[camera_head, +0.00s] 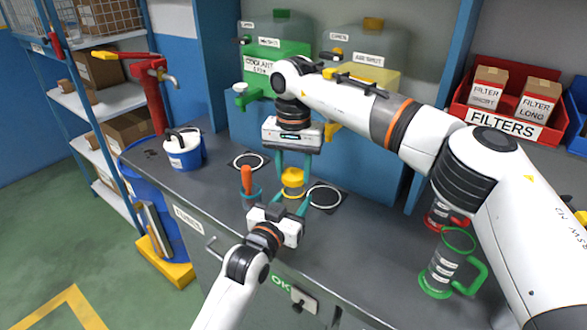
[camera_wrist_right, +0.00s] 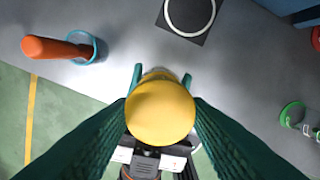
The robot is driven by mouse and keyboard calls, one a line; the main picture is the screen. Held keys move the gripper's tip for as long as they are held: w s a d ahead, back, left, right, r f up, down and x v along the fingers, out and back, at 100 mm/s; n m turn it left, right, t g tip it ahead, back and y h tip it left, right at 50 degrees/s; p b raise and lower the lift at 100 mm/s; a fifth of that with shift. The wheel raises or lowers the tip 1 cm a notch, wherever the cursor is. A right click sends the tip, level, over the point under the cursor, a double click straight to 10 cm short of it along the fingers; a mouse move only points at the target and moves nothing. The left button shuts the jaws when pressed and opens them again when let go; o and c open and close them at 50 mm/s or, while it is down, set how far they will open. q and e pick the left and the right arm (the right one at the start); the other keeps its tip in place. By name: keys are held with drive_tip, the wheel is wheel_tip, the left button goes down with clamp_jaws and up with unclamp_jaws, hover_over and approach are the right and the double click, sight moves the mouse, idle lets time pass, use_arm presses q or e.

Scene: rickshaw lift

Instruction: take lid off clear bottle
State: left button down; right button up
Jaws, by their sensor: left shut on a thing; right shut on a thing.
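A yellow lid (camera_head: 292,176) stands over the worktop in the head view. It fills the middle of the right wrist view (camera_wrist_right: 160,112). My right gripper (camera_head: 293,168) reaches down from above, with its teal fingers shut on the lid's sides. My left gripper (camera_head: 293,196) comes in low from the front, shut just below the lid, its fingertips showing on both sides behind the lid in the wrist view (camera_wrist_right: 161,76). The clear bottle's body is hidden by the lid and fingers. I cannot tell whether lid and bottle are apart.
A teal-rimmed holder with an orange-handled tool (camera_head: 247,180) stands close left. White ring marks (camera_head: 324,196) lie beside the grippers. A green-handled clear jug (camera_head: 445,265) stands right, under my right arm. Canisters (camera_head: 275,65) stand behind.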

sight(293, 174)
use_arm(q)
drive_tip(key=shift+f, duration=0.1)
use_arm(e)
drive_tip(key=shift+r, duration=2)
use_arm(q)
drive_tip(key=c, duration=0.6)
unclamp_jaws()
